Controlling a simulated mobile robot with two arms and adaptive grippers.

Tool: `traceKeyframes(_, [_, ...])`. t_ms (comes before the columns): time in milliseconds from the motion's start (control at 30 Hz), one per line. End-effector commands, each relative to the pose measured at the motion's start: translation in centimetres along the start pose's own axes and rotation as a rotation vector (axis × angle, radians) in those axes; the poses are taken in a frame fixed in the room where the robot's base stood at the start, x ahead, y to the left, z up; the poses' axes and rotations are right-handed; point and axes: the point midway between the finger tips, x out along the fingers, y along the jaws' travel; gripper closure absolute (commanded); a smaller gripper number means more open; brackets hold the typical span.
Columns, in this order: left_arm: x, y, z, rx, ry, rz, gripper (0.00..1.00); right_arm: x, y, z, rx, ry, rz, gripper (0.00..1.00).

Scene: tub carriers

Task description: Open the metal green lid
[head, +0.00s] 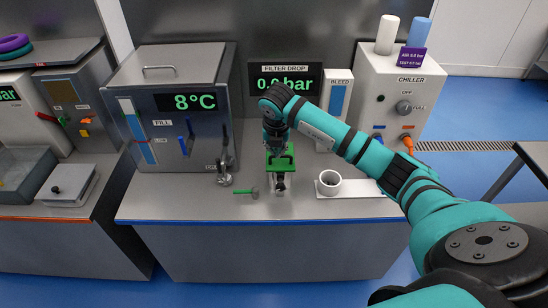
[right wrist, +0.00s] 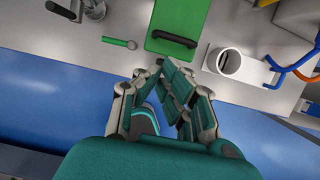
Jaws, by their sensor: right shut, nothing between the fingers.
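The green lid (head: 277,174) sits on the bench beside the filter drop display. It is partly hidden by my right arm and gripper in the head view. In the right wrist view the green lid (right wrist: 165,18) shows at the top with a dark handle (right wrist: 175,38) across it. My right gripper (head: 280,186) is at the lid's near edge. In the right wrist view the right gripper (right wrist: 162,66) has its fingertips together just short of the lid, with nothing between them. I cannot tell whether they touch the lid. My left gripper is out of view.
A green-handled tool (head: 247,192) lies left of the lid. A white cup (head: 329,182) stands on a white plate to the right. A steel tank (head: 182,123) with a tap (head: 224,170) is at the left, the chiller (head: 373,95) at the right. The front bench strip is clear.

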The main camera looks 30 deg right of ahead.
Motion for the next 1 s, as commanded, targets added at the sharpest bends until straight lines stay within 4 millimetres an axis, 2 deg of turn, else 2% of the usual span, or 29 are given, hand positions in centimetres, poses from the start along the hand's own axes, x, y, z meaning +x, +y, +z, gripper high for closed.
traceKeyframes(300, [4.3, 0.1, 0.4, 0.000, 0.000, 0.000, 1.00, 5.8, 0.0, -0.4, 0.001, 0.003, 0.000, 1.00])
traceKeyframes(500, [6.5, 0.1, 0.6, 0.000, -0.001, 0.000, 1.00, 8.8, 0.0, -0.3, 0.001, 0.002, 0.000, 1.00])
traceKeyframes(700, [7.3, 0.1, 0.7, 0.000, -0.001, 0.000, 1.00, 9.9, 0.1, -0.2, -0.001, 0.002, 0.002, 1.00])
traceKeyframes(1000, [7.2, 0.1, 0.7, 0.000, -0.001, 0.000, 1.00, 9.9, 0.1, -0.1, -0.001, 0.002, 0.002, 1.00])
